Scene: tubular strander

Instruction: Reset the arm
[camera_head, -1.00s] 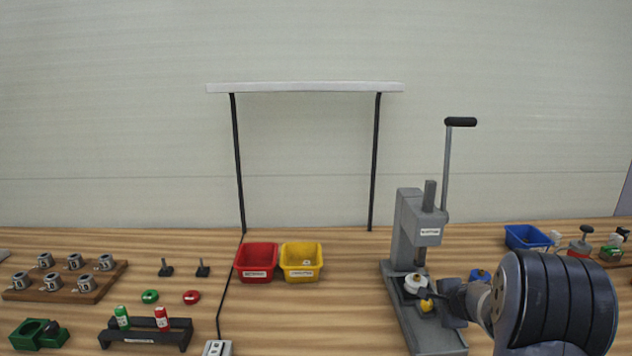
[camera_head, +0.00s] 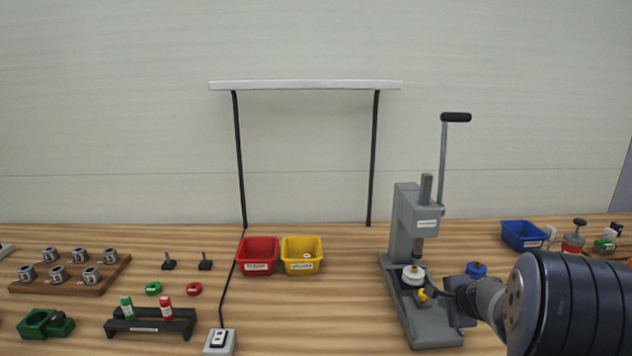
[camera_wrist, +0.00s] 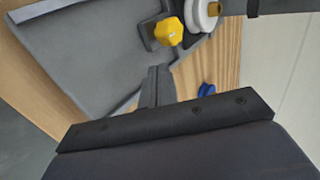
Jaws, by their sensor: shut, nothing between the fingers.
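My gripper (camera_head: 448,292) is shut and empty at the right side of the grey lever press (camera_head: 403,235). In the wrist view its narrow fingers (camera_wrist: 157,82) lie together and point at the press base. A yellow knob-like part (camera_head: 425,294) is just left of the fingertips. It also shows in the wrist view (camera_wrist: 168,32), with a small gap to the fingers. A white round part with a brass-coloured centre (camera_head: 413,274) sits on the press under its ram. My arm comes in from the right and hides part of the table behind it.
The press lever (camera_head: 444,165) stands upright. Red (camera_head: 258,270) and yellow (camera_head: 302,268) bins stand left of the press. A blue bin (camera_head: 522,246) and stamp-like tools (camera_head: 573,244) stand behind my arm. Wooden (camera_head: 110,275) and black (camera_head: 150,334) racks are at left. Space above the table is open.

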